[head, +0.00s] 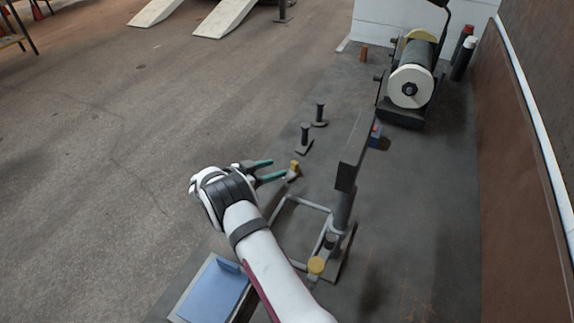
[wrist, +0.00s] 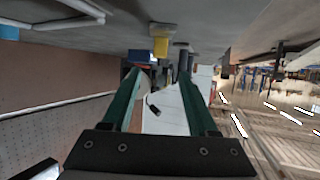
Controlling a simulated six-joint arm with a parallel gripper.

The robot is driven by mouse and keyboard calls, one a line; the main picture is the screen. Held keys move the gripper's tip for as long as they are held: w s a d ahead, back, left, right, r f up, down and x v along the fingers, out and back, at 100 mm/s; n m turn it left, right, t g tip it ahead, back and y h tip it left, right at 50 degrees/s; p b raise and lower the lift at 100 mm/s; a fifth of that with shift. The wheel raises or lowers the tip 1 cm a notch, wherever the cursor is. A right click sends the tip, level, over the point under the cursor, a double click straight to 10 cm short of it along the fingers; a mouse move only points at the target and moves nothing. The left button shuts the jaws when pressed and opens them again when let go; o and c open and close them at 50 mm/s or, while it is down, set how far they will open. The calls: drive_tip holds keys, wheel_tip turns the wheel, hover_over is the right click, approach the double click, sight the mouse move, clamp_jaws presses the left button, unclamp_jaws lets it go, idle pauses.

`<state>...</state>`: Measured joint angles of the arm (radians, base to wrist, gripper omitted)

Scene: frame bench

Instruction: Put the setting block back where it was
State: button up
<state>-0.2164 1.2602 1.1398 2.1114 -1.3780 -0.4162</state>
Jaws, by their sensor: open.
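In the wrist view my gripper (wrist: 160,76) is also empty and low over the bench.
A grey tube frame (head: 300,204) with a dark upright plate (head: 354,150) stands right of my arm. Two black posts (head: 305,138) (head: 320,114) stand beyond the block. A roller machine (head: 410,84) is at the back, a blue plate (head: 213,292) at front left. The right bench is mostly clear.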

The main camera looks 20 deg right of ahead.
drive_tip(key=shift+v, duration=1)
drive_tip(key=w+a+r+n+t+y, duration=0.1)
drive_tip(key=w+a+r+t+y, duration=0.15)
drive_tip(key=r, duration=0.35)
drive_tip(key=w+a+r+n+t+y, duration=0.1)
drive_tip(key=w+a+r+t+y, duration=0.15)
drive_tip(key=r, duration=0.35)
drive_tip(key=s+a+r+n+y, duration=0.4)
drive_tip(key=s+a+r+y, duration=0.4)
drive_tip(key=r+y, duration=0.1)
drive_tip(key=s+d+f+n+g, duration=0.1)
drive_tip(key=s+g, duration=0.4)
drive_tip(key=s, duration=1.5)
drive_tip(key=s+d+f+g, duration=0.2)
drive_tip(key=s+f+g, duration=0.2)
drive_tip(key=s, duration=1.7)
drive_tip(key=shift+n+g, duration=0.4)
drive_tip(key=shift+g, duration=0.3)
